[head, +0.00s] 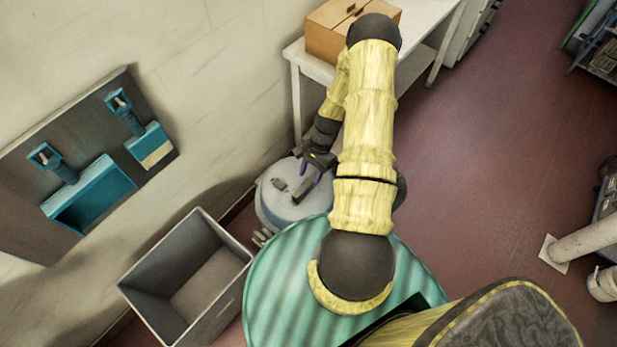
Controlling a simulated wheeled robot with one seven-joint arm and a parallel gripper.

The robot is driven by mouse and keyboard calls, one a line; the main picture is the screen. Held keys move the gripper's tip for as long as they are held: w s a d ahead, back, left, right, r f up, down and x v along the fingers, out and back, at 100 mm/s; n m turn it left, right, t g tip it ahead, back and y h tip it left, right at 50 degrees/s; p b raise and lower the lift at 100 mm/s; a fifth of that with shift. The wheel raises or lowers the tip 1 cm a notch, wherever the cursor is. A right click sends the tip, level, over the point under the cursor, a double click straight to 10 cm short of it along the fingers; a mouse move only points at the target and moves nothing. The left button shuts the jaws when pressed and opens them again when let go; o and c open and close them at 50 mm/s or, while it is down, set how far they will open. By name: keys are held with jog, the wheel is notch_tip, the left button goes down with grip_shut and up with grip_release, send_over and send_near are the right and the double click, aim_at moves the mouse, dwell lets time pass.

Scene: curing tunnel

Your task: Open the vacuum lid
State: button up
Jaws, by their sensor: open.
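The vacuum (280,207) stands on the floor by the wall, a round grey body with a light grey lid on top. The lid (284,186) looks closed, and a dark bar-like handle (307,188) sits on it. My gripper (318,171) is open at the lid's upper right, with its fingers close to the handle. I cannot tell whether the fingers touch it. My arm hides the right side of the vacuum, and the green striped round surface covers its lower front.
A grey open bin (150,287) stands left of the vacuum. A green striped round surface (270,290) lies below my arm. A white table (420,75) with a cardboard box (325,35) is behind. Teal dustpans (90,195) hang on the wall.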

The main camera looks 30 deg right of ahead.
jog(key=shift+x, duration=1.1)
jog(key=shift+w, duration=0.1)
jog(key=shift+c, duration=0.2)
grip_shut()
